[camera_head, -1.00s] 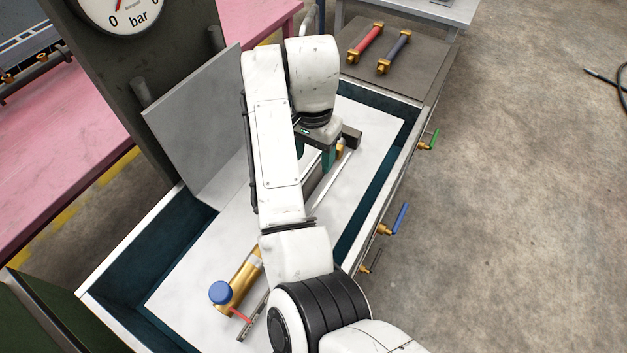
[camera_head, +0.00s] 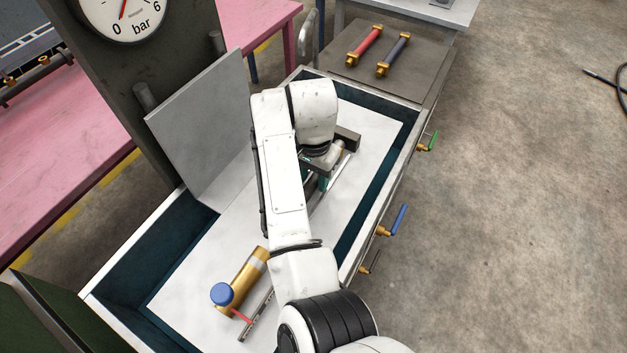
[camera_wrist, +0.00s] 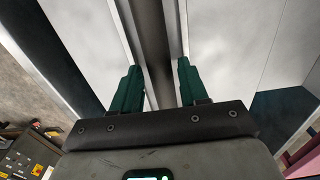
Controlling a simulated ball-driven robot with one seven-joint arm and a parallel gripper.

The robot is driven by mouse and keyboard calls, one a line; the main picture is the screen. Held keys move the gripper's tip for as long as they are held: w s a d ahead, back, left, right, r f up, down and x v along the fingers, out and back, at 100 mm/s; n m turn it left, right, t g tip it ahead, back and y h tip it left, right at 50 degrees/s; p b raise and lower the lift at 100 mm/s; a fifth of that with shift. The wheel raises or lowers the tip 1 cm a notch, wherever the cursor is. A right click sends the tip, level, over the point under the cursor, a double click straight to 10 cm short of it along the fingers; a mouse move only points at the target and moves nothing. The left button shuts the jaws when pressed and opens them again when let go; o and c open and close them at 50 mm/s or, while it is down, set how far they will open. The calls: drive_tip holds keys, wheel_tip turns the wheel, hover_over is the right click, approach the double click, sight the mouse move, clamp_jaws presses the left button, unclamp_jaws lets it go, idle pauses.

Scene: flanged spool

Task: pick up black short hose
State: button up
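A dark grey-black hose with brass end fittings (camera_head: 394,54) lies on the brown-grey tabletop at the back, to the right of a red hose (camera_head: 365,45). I cannot tell if it is the short black hose. My gripper (camera_head: 322,183) is low over the white-floored trough, away from both hoses and partly hidden by my arm. In the wrist view its green fingers (camera_wrist: 158,75) are apart, on either side of a dark bar (camera_wrist: 152,40) with a pale rail beside it. I see no contact with the bar.
The trough (camera_head: 372,215) has raised walls and valve handles along its right side. A brass cylinder with a blue cap (camera_head: 222,294) lies in the front part. A grey upright plate (camera_head: 200,125) and a gauge panel (camera_head: 122,15) stand at left.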

clamp_jaws()
drive_tip(key=shift+r, duration=0.15)
idle(0.4)
